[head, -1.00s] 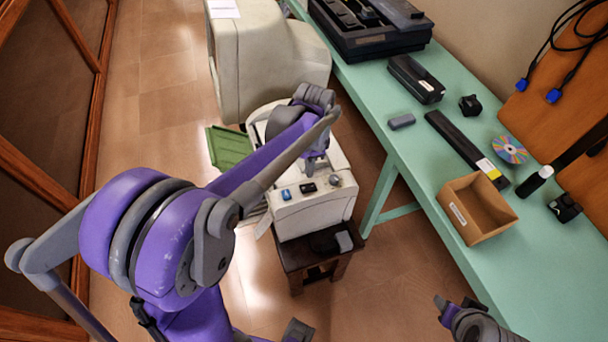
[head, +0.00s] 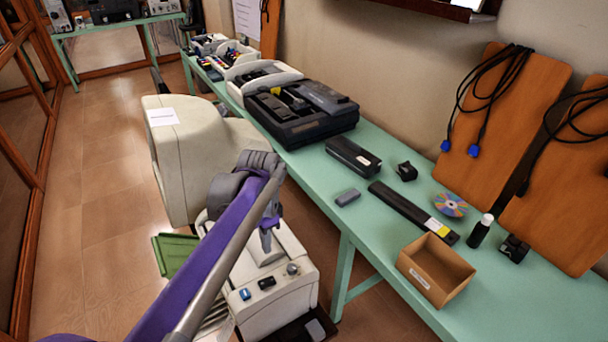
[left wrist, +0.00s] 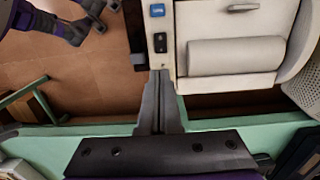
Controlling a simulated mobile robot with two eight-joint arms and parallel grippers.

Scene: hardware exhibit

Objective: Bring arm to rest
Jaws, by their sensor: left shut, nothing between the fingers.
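My left arm reaches in from the bottom left of the head view. My left gripper (head: 267,240) points down over the top of a white printer-like machine (head: 285,310). In the left wrist view, the two grey fingers of this gripper (left wrist: 158,102) lie together with nothing between them. Their tips show beside the machine's edge, near its blue button (left wrist: 157,10); whether they touch it I cannot tell. My right gripper is not seen in the head view.
A green table (head: 384,262) runs along the wall at right. On it are an open cardboard box (head: 436,268), a disc (head: 450,205), a black bar (head: 405,208) and a large black device (head: 300,125). A big beige machine (head: 190,185) stands behind the white one. Floor at left is clear.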

